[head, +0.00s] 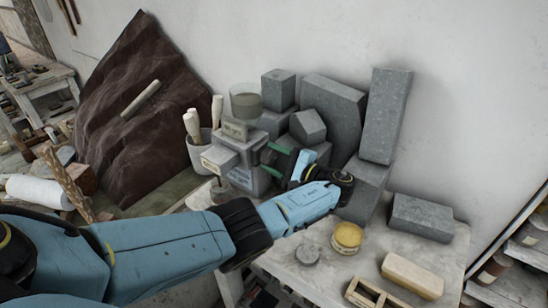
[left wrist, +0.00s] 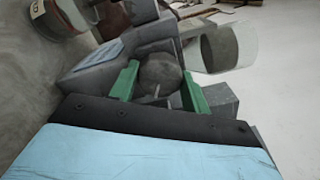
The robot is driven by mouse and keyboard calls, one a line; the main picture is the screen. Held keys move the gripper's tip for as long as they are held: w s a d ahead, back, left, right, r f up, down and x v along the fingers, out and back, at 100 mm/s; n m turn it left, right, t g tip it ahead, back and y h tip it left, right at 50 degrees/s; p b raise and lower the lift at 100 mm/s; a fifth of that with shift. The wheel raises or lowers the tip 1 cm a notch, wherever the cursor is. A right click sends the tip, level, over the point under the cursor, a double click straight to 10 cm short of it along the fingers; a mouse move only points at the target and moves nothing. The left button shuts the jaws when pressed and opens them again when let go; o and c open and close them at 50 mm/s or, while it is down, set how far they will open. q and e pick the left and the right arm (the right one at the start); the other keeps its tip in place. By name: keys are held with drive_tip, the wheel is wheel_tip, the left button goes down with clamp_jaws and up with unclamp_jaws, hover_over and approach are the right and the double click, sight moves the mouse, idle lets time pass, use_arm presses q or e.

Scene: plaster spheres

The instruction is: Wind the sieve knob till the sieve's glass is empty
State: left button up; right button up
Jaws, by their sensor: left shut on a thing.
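The sieve (head: 247,178) is a grey box machine on the worktable, with a label on its front and a protruding box at its left. Its clear glass (head: 246,98) stands on top with grey-beige matter in its lower part; in the left wrist view the glass (left wrist: 226,48) also shows grey content and a clear end. My left gripper (head: 278,160) reaches the sieve's right side. In the left wrist view its green fingers (left wrist: 160,88) are shut on the round grey knob (left wrist: 160,72), one on each side. The knob is hidden in the head view. My right gripper is out of view.
A small jar (head: 220,192) stands below the sieve's protruding box. A pot of tools (head: 200,152) is behind it. Grey blocks (head: 333,113) crowd the back and right. A yellow-lidded tin (head: 346,237), a grey disc (head: 307,254) and a cream block (head: 412,274) lie in front.

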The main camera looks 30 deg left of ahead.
use_arm(q)
drive_tip(key=shift+m, duration=0.6)
drive_tip(key=o, duration=1)
drive_tip(key=s+d+b, duration=0.1)
drive_tip(key=d+b, duration=0.3)
drive_tip(key=d, duration=0.9)
drive_tip(key=shift+d+b, duration=0.2)
drive_tip(key=shift+b, duration=0.2)
